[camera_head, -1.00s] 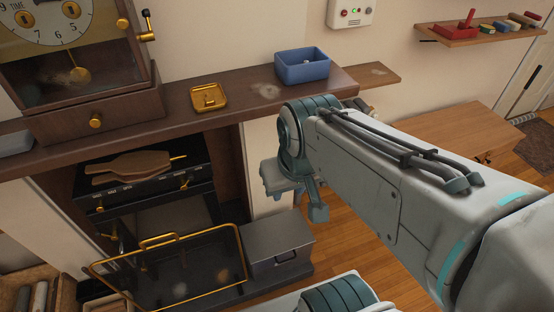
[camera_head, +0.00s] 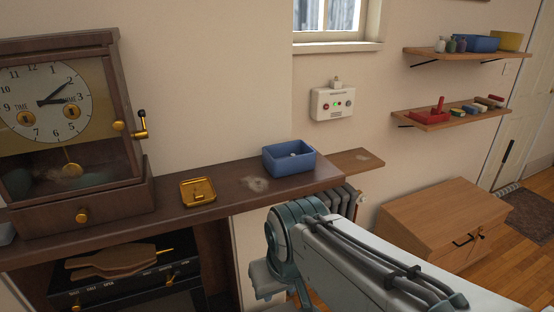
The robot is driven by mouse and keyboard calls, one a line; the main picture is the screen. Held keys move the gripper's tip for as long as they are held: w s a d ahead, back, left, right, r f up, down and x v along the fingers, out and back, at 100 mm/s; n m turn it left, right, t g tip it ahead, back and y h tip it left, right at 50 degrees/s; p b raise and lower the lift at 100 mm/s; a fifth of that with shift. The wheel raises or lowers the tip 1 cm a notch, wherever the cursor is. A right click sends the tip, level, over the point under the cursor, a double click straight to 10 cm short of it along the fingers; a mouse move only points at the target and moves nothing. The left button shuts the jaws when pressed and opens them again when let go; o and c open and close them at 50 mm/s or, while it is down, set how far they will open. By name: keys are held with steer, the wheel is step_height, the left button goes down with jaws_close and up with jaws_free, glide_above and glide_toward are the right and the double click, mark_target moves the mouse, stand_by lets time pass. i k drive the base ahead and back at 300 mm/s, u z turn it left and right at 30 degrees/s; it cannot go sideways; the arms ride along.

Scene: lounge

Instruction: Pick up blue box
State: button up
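A blue box (camera_head: 290,160), open at the top, sits on the dark wooden mantel shelf (camera_head: 228,197) near its right end. Another blue box (camera_head: 475,44) stands on the upper wall shelf at the right. My arm reaches in from the lower right, and its bent joint is just below and in front of the mantel, under the first blue box. A part of my arm's end hangs at the bottom of the picture, but the fingers are not clearly visible. Nothing touches the blue box on the mantel.
A large clock (camera_head: 70,130) stands on the mantel at the left, with a gold square tray (camera_head: 198,192) beside it. A wooden cabinet (camera_head: 445,218) stands at the right. Two wall shelves (camera_head: 450,116) hold small items. The mantel between tray and box is clear except a pale smudge.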

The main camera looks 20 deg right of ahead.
mark_target(276, 158)
steer(key=u, duration=3.4)
steer(key=k, duration=1.6)
steer(key=z, duration=2.25)
steer(key=i, duration=0.5)
steer(key=u, duration=0.05)
